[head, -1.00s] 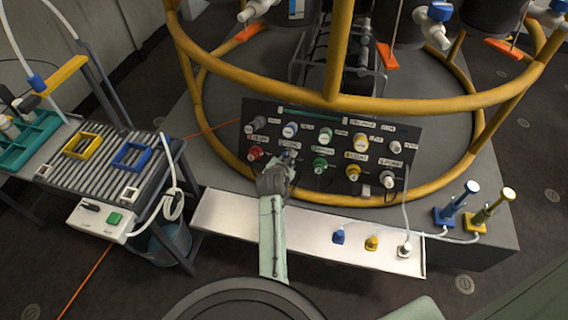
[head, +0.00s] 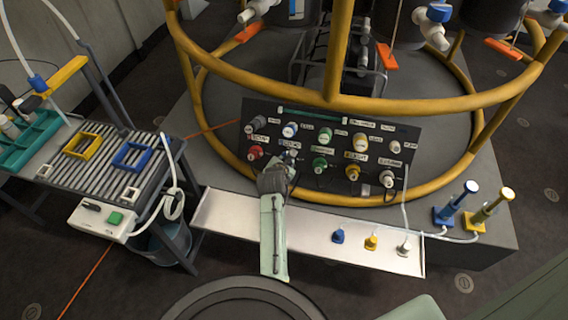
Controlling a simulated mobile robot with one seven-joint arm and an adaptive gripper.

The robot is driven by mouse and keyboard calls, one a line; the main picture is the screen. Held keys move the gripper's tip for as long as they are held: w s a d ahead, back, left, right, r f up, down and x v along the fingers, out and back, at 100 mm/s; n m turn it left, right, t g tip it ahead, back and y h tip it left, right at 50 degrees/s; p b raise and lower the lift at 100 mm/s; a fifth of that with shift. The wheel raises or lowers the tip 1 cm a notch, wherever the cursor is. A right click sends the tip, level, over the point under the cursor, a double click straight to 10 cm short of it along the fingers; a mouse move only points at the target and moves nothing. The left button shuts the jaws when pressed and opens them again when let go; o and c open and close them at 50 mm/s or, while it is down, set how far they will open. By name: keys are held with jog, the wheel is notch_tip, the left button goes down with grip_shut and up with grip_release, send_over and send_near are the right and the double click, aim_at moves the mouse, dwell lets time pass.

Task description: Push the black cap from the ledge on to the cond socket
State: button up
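The black socket panel (head: 338,121) stands upright at the base of the yellow frame, with two rows of coloured sockets and small labels. The labels are too small for me to tell which is the cond socket. My gripper (head: 291,156) is at the lower row, between the red socket (head: 254,153) and the green socket (head: 320,165); it hides what lies behind it. Its fingers are too small and covered to show whether they are shut or hold anything. I cannot make out the black cap. The pale ledge (head: 314,233) runs below the panel, under my arm.
A blue cap (head: 338,236), a yellow cap (head: 371,243) and a grey-white cap (head: 403,249) stand on the ledge's right part. Blue (head: 456,203) and yellow (head: 487,210) cylinders stand further right. The yellow frame's rail (head: 440,103) passes above the panel. A slatted table (head: 110,160) is at left.

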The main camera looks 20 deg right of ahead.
jog(key=shift+w+d+f, duration=0.1)
dwell(0.7)
jog(key=o, duration=1)
jog(key=shift+c, duration=0.2)
jog(key=v, duration=1.2)
